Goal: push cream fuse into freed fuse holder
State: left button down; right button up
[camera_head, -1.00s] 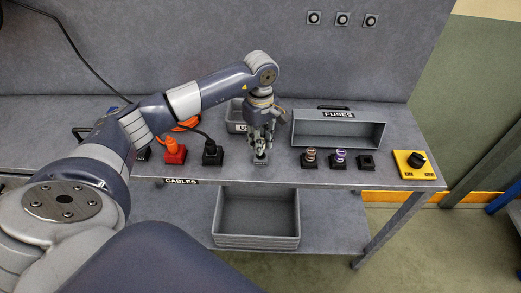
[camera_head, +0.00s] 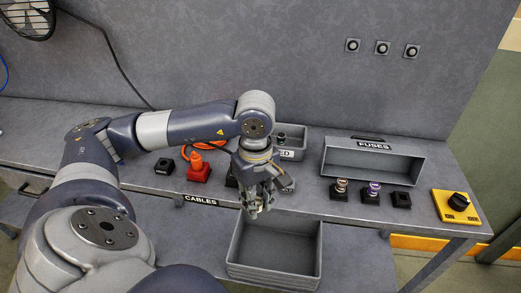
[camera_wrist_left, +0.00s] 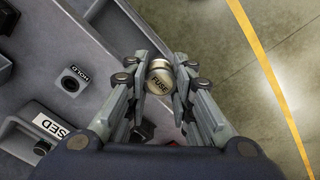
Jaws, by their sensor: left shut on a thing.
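My left gripper (camera_head: 262,205) is shut on a fuse (camera_wrist_left: 158,78) with a pale cap lettered FUSE. The fuse is between the fingertips in the left wrist view, in the air beyond the table's front edge. In the head view the fingers mostly hide it. An empty black fuse holder (camera_head: 401,200) stands at the right end of a row of holders, to the right of my left gripper. The holders beside it carry a brownish-cream fuse (camera_head: 341,187) and a purple-banded fuse (camera_head: 373,189). My right gripper is not in view.
The FUSES tray (camera_head: 370,163) stands behind the holders. A yellow switch box (camera_head: 457,206) is at the right end. The HOLD socket (camera_wrist_left: 74,80) looks empty. The USED bin (camera_head: 291,155) is behind my gripper; a grey bin (camera_head: 277,268) is below. Red and black connectors stand left.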

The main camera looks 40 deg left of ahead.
pick_arm(q)
jog(key=w+a+b, duration=0.1)
jog(key=w+a, duration=0.1)
jog(key=w, duration=1.2)
dwell(2.3)
